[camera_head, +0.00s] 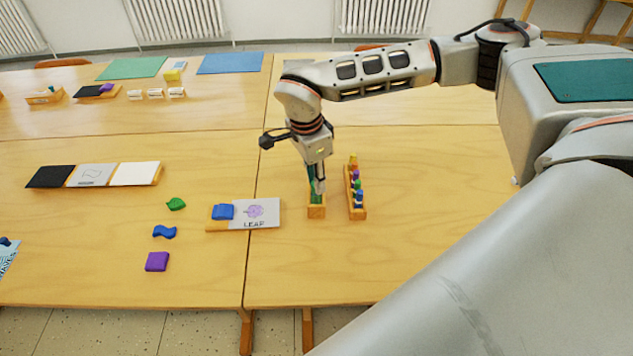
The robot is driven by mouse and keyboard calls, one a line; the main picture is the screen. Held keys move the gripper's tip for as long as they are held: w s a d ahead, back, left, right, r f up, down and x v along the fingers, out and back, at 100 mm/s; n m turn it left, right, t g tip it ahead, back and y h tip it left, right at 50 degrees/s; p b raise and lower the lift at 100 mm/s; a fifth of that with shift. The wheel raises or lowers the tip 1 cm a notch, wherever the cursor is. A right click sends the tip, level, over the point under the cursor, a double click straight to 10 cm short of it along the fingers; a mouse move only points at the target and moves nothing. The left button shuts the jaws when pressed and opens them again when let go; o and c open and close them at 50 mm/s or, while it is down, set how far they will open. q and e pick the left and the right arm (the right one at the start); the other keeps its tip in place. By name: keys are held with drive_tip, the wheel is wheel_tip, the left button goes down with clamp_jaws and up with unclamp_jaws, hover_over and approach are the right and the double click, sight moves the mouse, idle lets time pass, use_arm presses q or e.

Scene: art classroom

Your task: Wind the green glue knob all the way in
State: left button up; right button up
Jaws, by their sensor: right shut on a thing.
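My right gripper (319,184) reaches down over a narrow wooden holder (316,212) near the middle of the tables. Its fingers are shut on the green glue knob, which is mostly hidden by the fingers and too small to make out. Green glue parts (312,172) show beside and behind the fingers, inside the holder. How far the knob is wound cannot be seen. My left gripper is not in view.
Just right of the holder stands a wooden rack (358,213) with several coloured pieces. To the left lie a LEAF card (262,215) with a blue block (223,212), a green leaf shape (176,204), a blue wavy piece (164,232) and a purple block (157,262). The table front is clear.

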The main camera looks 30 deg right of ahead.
drive_tip(key=shift+n+p, duration=0.4)
drive_tip(key=shift+n, duration=0.1)
drive_tip(key=shift+n+p, duration=0.3)
drive_tip(key=shift+n+p, duration=0.3)
drive_tip(key=shift+n, duration=0.1)
